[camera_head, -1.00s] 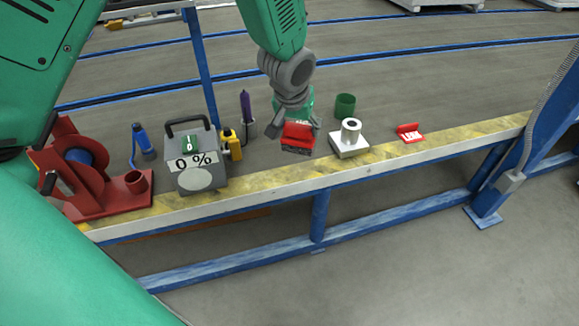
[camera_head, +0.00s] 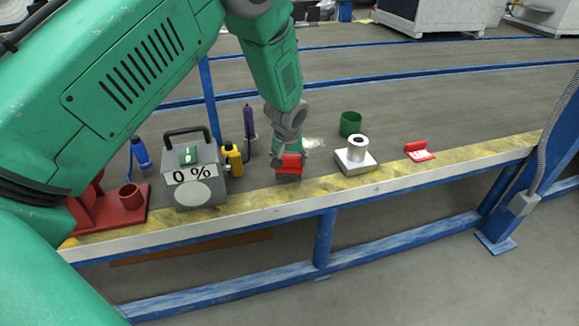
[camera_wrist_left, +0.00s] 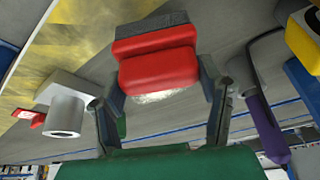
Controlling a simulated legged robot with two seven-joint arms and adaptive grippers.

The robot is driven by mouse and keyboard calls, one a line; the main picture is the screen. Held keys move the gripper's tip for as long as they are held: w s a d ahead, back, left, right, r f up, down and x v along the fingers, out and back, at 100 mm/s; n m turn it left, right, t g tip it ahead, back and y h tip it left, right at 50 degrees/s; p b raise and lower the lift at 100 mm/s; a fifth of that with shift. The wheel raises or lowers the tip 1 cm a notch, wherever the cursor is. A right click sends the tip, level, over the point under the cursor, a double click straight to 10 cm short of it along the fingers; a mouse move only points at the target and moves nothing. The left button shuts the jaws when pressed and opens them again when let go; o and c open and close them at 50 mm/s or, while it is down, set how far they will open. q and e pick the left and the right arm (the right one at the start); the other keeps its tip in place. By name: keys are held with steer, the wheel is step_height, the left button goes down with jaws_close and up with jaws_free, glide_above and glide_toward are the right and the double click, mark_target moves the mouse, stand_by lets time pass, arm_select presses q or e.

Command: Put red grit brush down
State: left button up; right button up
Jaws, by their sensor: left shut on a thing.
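The red grit brush (camera_head: 289,165) is a red block with a dark grey grit side. My left gripper (camera_head: 288,155) is shut on it, just behind the yellow-striped front edge of the table. In the left wrist view the brush (camera_wrist_left: 157,62) sits between the two fingers of the gripper (camera_wrist_left: 160,90), with its dark side away from the palm. I cannot tell whether the brush touches the table top. My right gripper is not in view.
A white metal holder (camera_head: 356,156) stands right of the brush, with a green cup (camera_head: 350,123) behind it and a red labelled piece (camera_head: 419,151) farther right. Left are a yellow bottle (camera_head: 232,160), a purple tool (camera_head: 249,125), a grey charger box (camera_head: 193,170) and a red stand (camera_head: 110,205).

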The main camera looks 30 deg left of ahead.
arm_select(q)
step_height(320, 180, down, 2)
steer(key=shift+f, duration=0.1)
steer(key=o, duration=1.2)
